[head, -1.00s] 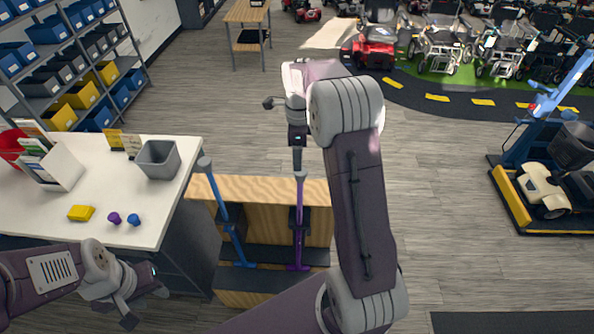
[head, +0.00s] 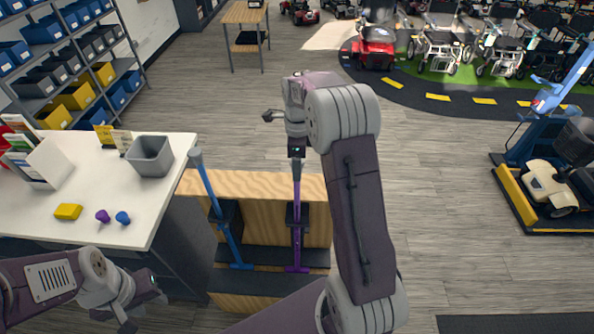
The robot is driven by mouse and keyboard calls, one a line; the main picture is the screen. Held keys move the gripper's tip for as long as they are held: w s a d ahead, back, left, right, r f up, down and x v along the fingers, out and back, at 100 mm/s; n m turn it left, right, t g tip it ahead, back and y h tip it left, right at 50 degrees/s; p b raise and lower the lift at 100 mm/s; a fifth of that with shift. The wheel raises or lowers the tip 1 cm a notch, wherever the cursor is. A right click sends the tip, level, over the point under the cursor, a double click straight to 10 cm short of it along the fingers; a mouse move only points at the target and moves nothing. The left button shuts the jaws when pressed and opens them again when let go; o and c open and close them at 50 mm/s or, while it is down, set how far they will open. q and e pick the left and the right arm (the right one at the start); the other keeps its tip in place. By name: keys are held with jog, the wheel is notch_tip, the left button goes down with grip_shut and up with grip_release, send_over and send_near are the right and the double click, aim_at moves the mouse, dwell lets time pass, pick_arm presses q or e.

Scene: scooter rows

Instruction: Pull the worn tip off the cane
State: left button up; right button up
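A purple cane (head: 296,232) stands upside down in a wooden rack (head: 262,225), its grey tip (head: 297,170) at the top. A blue cane (head: 222,225) with a grey tip (head: 196,158) leans to the left of it in the same rack. My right gripper (head: 297,162) points down at the top of the purple cane, in line with its tip. Its fingers are small and seen edge-on, so their grip on the tip cannot be told. My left gripper (head: 145,311) is at the lower left, fingers apart and empty, in front of the white table.
The white table (head: 150,205) at left holds a purple tip (head: 102,216), a blue tip (head: 122,218), a yellow block (head: 68,212), a grey bin (head: 150,156) and card holders. A blue lift (head: 525,150) with a scooter stands at right. The floor between is clear.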

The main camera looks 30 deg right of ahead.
jog(key=shift+a, duration=0.2)
jog(key=shift+d, duration=0.15)
dwell(0.3)
jog(key=shift+p, duration=0.45)
dwell(0.3)
grip_shut()
jog(key=shift+r+p, duration=2.9)
jog(key=shift+r, duration=0.1)
